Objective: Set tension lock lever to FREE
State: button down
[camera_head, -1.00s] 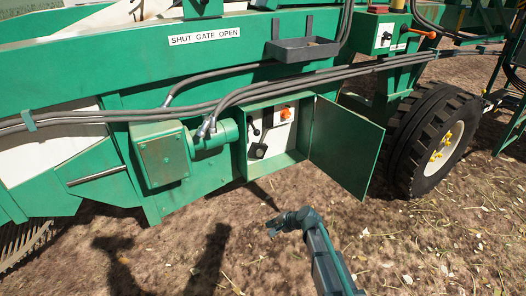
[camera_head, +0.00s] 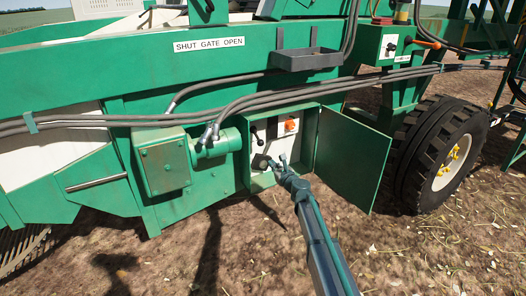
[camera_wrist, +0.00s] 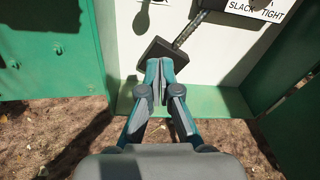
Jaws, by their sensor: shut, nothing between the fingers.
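An open green control box shows a white panel (camera_head: 270,142). The panel carries a small black-knobbed lever (camera_head: 255,132), an orange knob (camera_head: 290,125) and a dark square part (camera_head: 259,161) low down. In the wrist view the dark square part (camera_wrist: 153,50) has a dark rod (camera_wrist: 190,28) running up right from it, near a label (camera_wrist: 262,8) reading SLACK and TIGHT. I cannot tell which part is the tension lock lever. My gripper (camera_head: 277,160) is at the box's lower opening. Its shut fingers (camera_wrist: 159,62) overlap the square part's lower edge; contact is unclear.
The box's open door (camera_head: 347,160) stands right of the panel. Grey hoses (camera_head: 220,112) pass above, and a tyre (camera_head: 440,155) stands at the right. Bare ground lies below.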

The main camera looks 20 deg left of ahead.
aim_at(257, 137)
jog(key=b+x, duration=0.1)
jog(key=x, duration=0.9)
jog(key=r, duration=0.2)
jog(key=s+r, duration=0.1)
jog(key=shift+s+d+r, duration=0.1)
jog(key=shift+s+r, duration=0.05)
jog(key=shift+r, duration=0.25)
jog(key=shift+d+r+p, duration=0.1)
jog(key=shift+r+p, duration=0.15)
jog(key=shift+p, duration=0.55)
jog(key=p, duration=0.3)
